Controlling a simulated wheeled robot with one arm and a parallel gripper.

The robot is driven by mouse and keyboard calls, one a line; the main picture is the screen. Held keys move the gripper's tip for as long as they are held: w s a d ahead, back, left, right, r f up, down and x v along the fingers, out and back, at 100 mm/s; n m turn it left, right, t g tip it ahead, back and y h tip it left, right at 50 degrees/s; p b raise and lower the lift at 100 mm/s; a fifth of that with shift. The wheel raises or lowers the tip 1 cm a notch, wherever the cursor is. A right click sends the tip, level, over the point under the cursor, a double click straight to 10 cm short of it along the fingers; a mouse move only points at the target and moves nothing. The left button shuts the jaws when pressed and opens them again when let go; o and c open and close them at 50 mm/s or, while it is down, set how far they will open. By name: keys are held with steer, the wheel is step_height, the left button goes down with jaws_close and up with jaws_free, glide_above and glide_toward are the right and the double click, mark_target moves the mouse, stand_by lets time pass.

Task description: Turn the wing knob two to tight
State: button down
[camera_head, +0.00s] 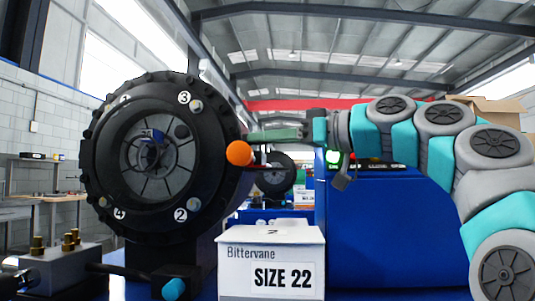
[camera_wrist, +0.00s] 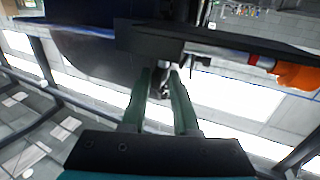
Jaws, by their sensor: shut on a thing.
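A large black ribbed wheel-shaped crimper head (camera_head: 95,150) stands at the left in the head view. Its face carries round numbered fittings; the one by the label 2 (camera_head: 194,204) is at its lower right. My gripper (camera_head: 250,137) reaches in from the right, with its green fingertips at the wheel's right edge, above an orange ball handle (camera_head: 240,153).
A white box labelled SIZE 22 (camera_head: 270,258) stands in front. A blue cabinet (camera_head: 390,225) is below my arm. A grey block with brass fittings (camera_head: 50,265) sits lower left.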

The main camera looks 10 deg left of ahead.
steer(key=shift+s+a+t, duration=0.1)
steer(key=shift+t, duration=0.2)
steer(key=c, duration=0.7)
jaws_free()
steer(key=shift+c, duration=0.2)
steer(key=v, duration=0.7)
steer(key=shift+s+d+b, duration=0.2)
steer(key=shift+d+b, duration=0.15)
